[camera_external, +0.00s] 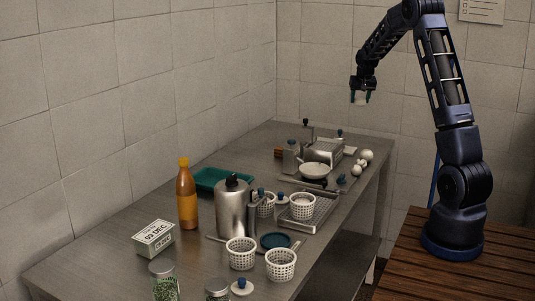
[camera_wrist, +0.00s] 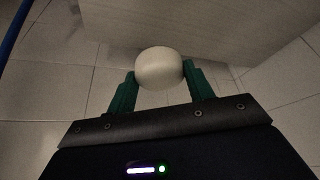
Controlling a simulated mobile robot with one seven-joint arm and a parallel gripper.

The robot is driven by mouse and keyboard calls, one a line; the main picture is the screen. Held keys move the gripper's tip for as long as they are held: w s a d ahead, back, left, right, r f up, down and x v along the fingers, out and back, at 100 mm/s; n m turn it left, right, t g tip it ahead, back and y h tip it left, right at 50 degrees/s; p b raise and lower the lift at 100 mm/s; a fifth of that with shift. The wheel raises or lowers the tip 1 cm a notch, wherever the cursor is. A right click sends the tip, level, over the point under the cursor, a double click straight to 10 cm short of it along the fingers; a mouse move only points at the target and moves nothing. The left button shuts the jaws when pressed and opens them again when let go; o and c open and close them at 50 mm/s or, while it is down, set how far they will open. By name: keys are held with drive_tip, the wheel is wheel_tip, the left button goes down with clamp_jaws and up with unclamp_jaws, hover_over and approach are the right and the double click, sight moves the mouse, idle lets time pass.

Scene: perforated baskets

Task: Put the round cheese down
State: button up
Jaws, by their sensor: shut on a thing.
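A round white cheese (camera_wrist: 160,68) is held between the two green fingers of my gripper (camera_wrist: 160,84) in the wrist view. In the external view my gripper (camera_external: 360,93) is high above the far right end of the metal table, and the cheese (camera_external: 360,98) shows small and pale at its fingertips. The cheese is in the air, apart from the table. More round white cheeses (camera_external: 362,160) sit on the table's far right edge, below my gripper.
The metal table (camera_external: 115,263) is crowded. White perforated baskets (camera_external: 282,264), a steel canister (camera_external: 232,208), an orange bottle (camera_external: 187,200), a teal tray (camera_external: 213,178), a date block (camera_external: 153,239) and a white bowl (camera_external: 314,170) stand on it. The left front is fairly clear.

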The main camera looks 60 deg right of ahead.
sight(356, 145)
wheel_tip(356, 145, down, 19)
drive_tip(key=shift+r, duration=0.1)
idle(0.5)
drive_tip(key=o, duration=1)
drive_tip(key=shift+f, duration=0.2)
drive_tip(key=shift+r, duration=0.1)
drive_tip(key=v, duration=1.2)
drive_tip(key=a+r+n+t+y, duration=0.1)
drive_tip(key=a+r+n, duration=0.1)
drive_tip(key=a+r, duration=0.65)
drive_tip(key=a+r+n, duration=0.1)
drive_tip(key=a+r, duration=0.3)
drive_tip(key=a, duration=0.9)
drive_tip(key=a+r+n+t+y, duration=0.1)
drive_tip(key=a+r+n, duration=0.1)
drive_tip(key=a+r, duration=0.65)
drive_tip(key=s+a+r+n+y, duration=0.15)
drive_tip(key=s+a, duration=0.35)
drive_tip(key=a, duration=0.5)
drive_tip(key=s+a+n, duration=0.2)
drive_tip(key=s+a, duration=0.4)
drive_tip(key=a, duration=0.3)
drive_tip(key=s+a+f+n, duration=0.1)
drive_tip(key=s+a+n, duration=0.2)
drive_tip(key=s+a, duration=0.6)
drive_tip(key=s, duration=0.3)
drive_tip(key=shift+s+a+n+y, duration=0.15)
drive_tip(key=shift+s+n+y, duration=0.1)
drive_tip(key=shift+n+y, duration=0.1)
